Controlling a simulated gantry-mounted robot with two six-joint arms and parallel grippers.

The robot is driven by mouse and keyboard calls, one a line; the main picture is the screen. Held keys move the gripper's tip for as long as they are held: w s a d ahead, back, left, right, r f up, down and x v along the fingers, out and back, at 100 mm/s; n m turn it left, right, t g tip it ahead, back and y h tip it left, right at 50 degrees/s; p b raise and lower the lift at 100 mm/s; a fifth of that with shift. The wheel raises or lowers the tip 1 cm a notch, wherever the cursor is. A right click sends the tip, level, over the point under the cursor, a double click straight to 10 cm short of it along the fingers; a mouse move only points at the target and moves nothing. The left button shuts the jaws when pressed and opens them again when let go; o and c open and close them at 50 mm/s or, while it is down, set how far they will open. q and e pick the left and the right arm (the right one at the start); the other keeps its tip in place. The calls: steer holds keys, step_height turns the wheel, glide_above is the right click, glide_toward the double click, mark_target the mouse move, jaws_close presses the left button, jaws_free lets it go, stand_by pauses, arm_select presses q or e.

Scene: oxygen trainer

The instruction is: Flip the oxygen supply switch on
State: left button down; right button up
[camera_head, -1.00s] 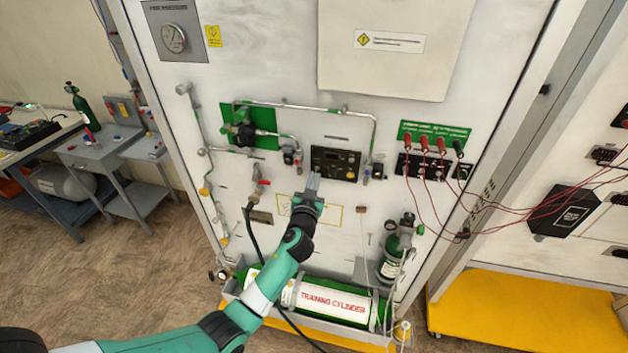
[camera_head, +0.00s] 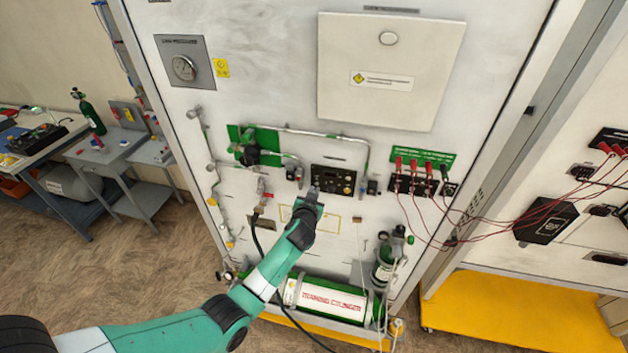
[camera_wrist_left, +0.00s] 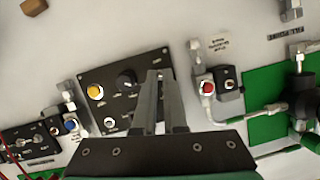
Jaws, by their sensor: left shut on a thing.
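The black control panel (camera_head: 333,180) is on the white wall panel, below the metal pipes. In the left wrist view the panel (camera_wrist_left: 112,78) shows a yellow button (camera_wrist_left: 95,91), a black knob (camera_wrist_left: 126,79) and a small pale button. My left gripper (camera_head: 314,190) reaches the panel's lower left part in the head view. In the left wrist view its two fingers (camera_wrist_left: 163,78) are close together at the panel's edge, shut on a small part there. The fingers hide that part, taken to be the oxygen supply switch, so its position cannot be told. My right gripper is not in view.
A red-tipped valve (camera_wrist_left: 207,88) sits beside the panel in the wrist view. Red leads (camera_head: 414,205) hang from sockets on the right. A hose runs below my left gripper. The training cylinder (camera_head: 330,300) lies at the bottom.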

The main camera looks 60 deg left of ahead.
arm_select(q)
steer(key=r+g+h+p, duration=0.1)
steer(key=p, duration=0.1)
steer(key=r+h+p, duration=0.1)
steer(key=shift+w+a+g+p, duration=0.15)
steer(key=shift+g+p, duration=0.25)
steer(key=g+h+p, duration=0.2)
steer(key=shift+w+a+r+h+p, duration=0.1)
steer(key=shift+w+a+h+p, duration=0.1)
steer(key=shift+h+p, duration=0.15)
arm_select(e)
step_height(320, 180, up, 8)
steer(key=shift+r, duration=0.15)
arm_select(q)
steer(key=c, duration=1)
jaws_free()
